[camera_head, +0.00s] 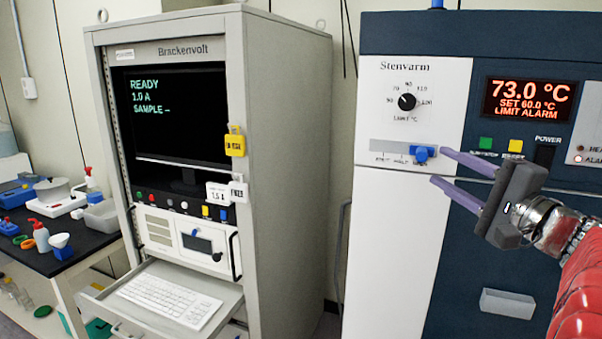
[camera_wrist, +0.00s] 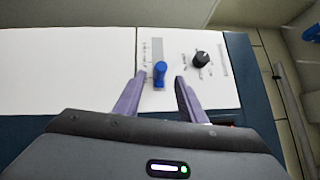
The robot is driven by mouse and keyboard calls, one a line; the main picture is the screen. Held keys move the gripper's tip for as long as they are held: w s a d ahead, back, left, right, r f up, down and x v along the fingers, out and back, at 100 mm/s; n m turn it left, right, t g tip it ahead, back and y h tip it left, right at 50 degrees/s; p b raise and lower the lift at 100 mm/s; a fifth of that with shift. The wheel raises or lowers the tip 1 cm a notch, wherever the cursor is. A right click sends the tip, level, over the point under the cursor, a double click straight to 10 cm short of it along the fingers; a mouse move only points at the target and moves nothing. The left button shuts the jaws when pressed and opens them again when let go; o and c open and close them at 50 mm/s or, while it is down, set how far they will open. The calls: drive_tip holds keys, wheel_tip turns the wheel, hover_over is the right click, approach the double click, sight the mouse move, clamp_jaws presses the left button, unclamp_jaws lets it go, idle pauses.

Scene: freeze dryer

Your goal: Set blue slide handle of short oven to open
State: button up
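The short oven is the dark blue Stenvarm cabinet (camera_head: 430,45) with a white panel on its left part. Its blue slide handle (camera_head: 423,153) sits at the right end of a grey horizontal slot strip (camera_head: 390,150) with small labels under it. In the wrist view the blue handle (camera_wrist: 160,72) lies between and ahead of my two purple fingertips. My gripper (camera_head: 439,166) is open and empty, just right of the handle; the fingers (camera_wrist: 160,88) stand on either side of its line. I cannot tell whether either finger touches it.
A black dial knob (camera_head: 407,101) is above the slot. The orange display (camera_head: 527,100) reads 73.0 °C with a limit alarm. Green (camera_head: 486,143) and yellow (camera_head: 516,145) buttons are close to my fingers. The grey Brackenvolt rack (camera_head: 275,120) stands to the left, with its keyboard drawer out.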

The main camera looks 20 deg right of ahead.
drive_tip(key=s, duration=0.7)
drive_tip(key=shift+f, duration=0.4)
